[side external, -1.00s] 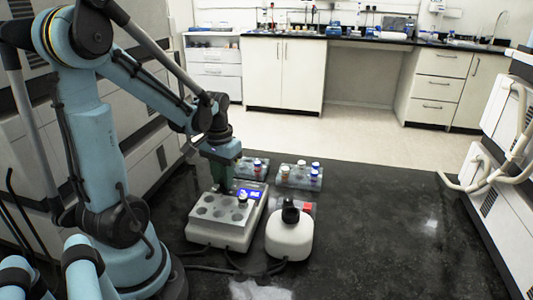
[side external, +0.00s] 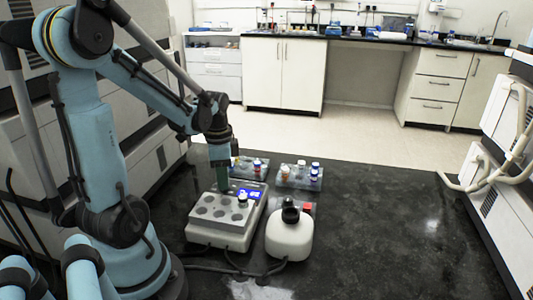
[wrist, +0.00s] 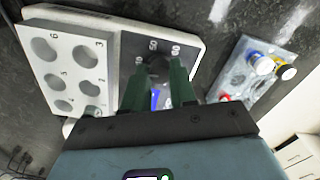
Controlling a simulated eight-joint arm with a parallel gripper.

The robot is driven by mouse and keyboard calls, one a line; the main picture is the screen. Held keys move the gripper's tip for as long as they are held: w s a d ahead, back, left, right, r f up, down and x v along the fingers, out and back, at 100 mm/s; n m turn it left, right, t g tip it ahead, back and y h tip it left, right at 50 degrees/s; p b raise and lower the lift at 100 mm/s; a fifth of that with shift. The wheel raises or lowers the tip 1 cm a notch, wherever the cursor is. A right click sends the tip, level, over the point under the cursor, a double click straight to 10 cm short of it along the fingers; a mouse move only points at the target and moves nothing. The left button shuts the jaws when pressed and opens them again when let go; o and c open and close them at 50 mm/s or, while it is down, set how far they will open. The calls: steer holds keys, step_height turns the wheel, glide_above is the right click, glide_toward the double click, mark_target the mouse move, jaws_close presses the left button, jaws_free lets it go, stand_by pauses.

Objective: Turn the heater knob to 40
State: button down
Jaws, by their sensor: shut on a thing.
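The heater (side external: 214,238) is a pale block with a grid of round wells and a lit blue display (side external: 249,195). In the wrist view, the heater's dark control panel (wrist: 132,47) carries white scale marks, some of which look like 50 and 60. The dark heater knob (wrist: 157,68) is between my fingers there, partly hidden by them. My gripper (wrist: 157,75) is shut on the knob, pointing down at the back of the heater; it also shows in the side view (side external: 222,188). The knob's exact setting is not readable.
A white bottle-shaped device with a black top (side external: 289,238) stands right of the heater. Two vial racks stand behind, one left (side external: 246,174) and one right (side external: 298,180). A vial (side external: 242,201) sits in a heater well. A cable runs in front. The table's right side is clear.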

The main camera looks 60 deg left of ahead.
steer(key=shift+m, duration=0.7)
steer(key=c, duration=0.9)
jaws_free()
step_height(320, 180, up, 12)
stand_by(0.3)
